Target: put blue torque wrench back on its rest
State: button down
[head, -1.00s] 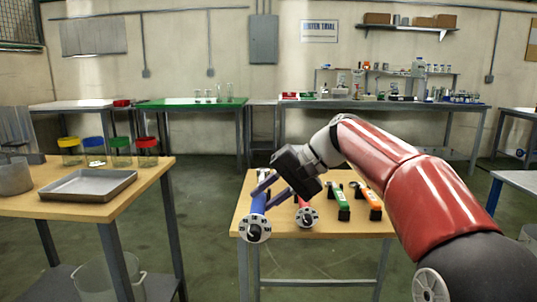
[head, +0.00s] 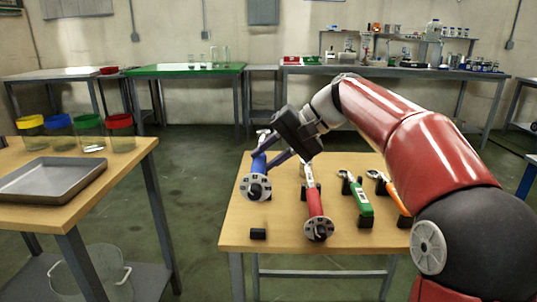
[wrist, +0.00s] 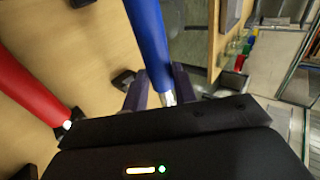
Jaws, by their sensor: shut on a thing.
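The blue torque wrench (head: 259,165) has a blue handle and a round, pale dial-like end facing the head camera. My gripper (head: 268,161) is shut on it over the left part of the small wooden table (head: 283,236). In the wrist view, the blue handle (wrist: 148,38) runs between the two fingers of my gripper (wrist: 160,90). A small black rest block (head: 258,234) stands bare near the table's front left, below the wrench in the picture. The wrench appears raised above the table; its exact height is hard to tell.
A red torque wrench (head: 314,203) lies just right, also in the wrist view (wrist: 30,85). A green wrench (head: 361,198) and an orange wrench (head: 394,194) lie further right on black rests. A metal tray (head: 50,180) sits on the left table. Floor between the tables is clear.

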jog(key=shift+s+r, duration=0.1)
jog(key=shift+r, duration=0.1)
jog(key=shift+f+b, duration=2.2)
jog(key=shift+f, duration=0.85)
jog(key=shift+f+b, duration=0.75)
jog(key=shift+f, duration=0.8)
jog(key=c, duration=1)
grip_release()
jog(key=shift+d, duration=0.1)
jog(key=shift+c, duration=0.2)
jog(key=shift+f, duration=0.2)
jog(key=shift+r, duration=0.1)
